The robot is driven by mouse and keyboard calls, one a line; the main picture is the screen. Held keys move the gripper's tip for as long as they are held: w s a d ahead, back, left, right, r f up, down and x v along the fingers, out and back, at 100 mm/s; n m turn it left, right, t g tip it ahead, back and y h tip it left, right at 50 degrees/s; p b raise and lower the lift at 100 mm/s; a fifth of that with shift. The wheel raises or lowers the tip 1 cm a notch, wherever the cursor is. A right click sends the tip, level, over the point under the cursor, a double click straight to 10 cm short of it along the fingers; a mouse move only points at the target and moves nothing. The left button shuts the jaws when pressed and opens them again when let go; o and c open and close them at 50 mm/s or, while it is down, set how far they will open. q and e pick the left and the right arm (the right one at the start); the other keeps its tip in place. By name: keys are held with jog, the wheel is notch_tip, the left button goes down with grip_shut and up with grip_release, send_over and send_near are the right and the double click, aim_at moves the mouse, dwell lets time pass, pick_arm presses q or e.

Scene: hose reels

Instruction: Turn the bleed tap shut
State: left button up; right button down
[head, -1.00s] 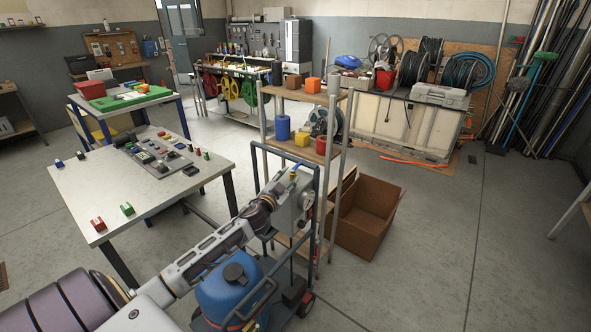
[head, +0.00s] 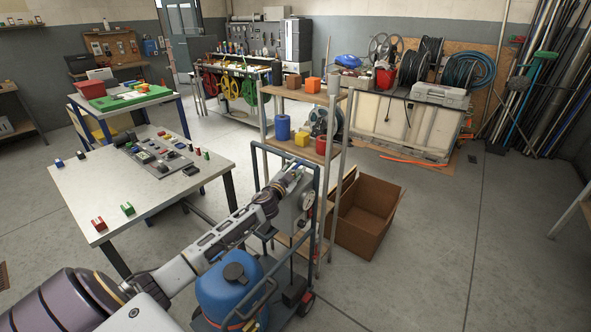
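A cart with a dark blue-grey tube frame (head: 317,232) carries a blue tank (head: 228,291) with a black cap. A grey box (head: 288,216) with a round white-faced gauge (head: 308,200) is mounted at the cart's upper part. My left arm comes in from the lower left, and my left gripper (head: 291,180) is at the top of this box. The gripper hides most of the fittings there, and I cannot make out the bleed tap or its handle clearly. The fingers are too small and overlapped to show whether they are open or shut. My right gripper is not in view.
A shelf rack (head: 336,165) with coloured blocks and cans stands right behind the cart. An open cardboard box (head: 368,217) sits on the floor to its right. A white table (head: 82,197) with small parts stands left. The floor at right is clear.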

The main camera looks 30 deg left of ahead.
pick_arm(q)
jog(key=shift+w+a, duration=0.1)
jog(key=shift+w, duration=0.4)
grip_shut()
